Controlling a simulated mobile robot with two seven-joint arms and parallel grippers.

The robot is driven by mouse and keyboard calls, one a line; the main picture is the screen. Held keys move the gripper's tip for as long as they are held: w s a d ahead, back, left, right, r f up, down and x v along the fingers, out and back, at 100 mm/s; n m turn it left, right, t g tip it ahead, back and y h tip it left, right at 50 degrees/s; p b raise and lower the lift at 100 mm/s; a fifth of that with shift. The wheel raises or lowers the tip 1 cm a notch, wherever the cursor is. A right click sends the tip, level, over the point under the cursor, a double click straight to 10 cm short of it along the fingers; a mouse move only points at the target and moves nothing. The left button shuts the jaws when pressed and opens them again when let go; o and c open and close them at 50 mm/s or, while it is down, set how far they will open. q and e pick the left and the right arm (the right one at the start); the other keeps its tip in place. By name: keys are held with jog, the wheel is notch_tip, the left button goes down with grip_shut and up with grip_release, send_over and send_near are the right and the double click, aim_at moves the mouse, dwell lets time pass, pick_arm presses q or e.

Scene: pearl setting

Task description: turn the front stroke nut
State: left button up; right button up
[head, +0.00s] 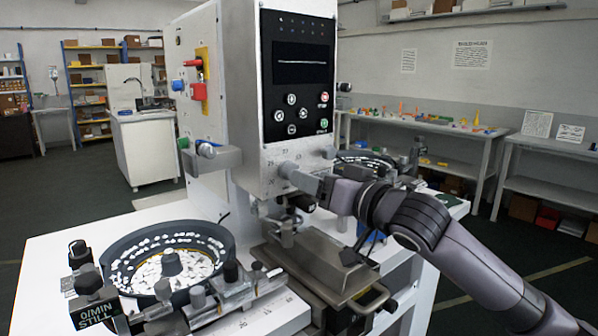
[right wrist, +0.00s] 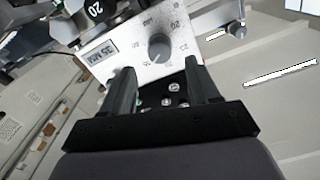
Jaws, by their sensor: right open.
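The front stroke nut appears to be the round grey knob on the white numbered dial plate in the right wrist view (right wrist: 158,47). My left gripper is not in view.
A round bowl with white pieces (head: 120,248) stands at the left of the white machine table (head: 50,262). A metal block (head: 318,262) sits below the machine head. A small display plate (right wrist: 101,54) is beside the knob.

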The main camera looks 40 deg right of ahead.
aim_at(290, 171)
jog(key=shift+w+a+p, duration=0.2)
jog(key=shift+w+p, duration=0.2)
jog(key=shift+w, duration=1.95)
jog(key=c, duration=1)
jog(key=shift+c, duration=0.2)
jog(key=shift+n+p, duration=3.85)
jog(key=shift+n, duration=1.95)
jog(key=shift+f, duration=0.1)
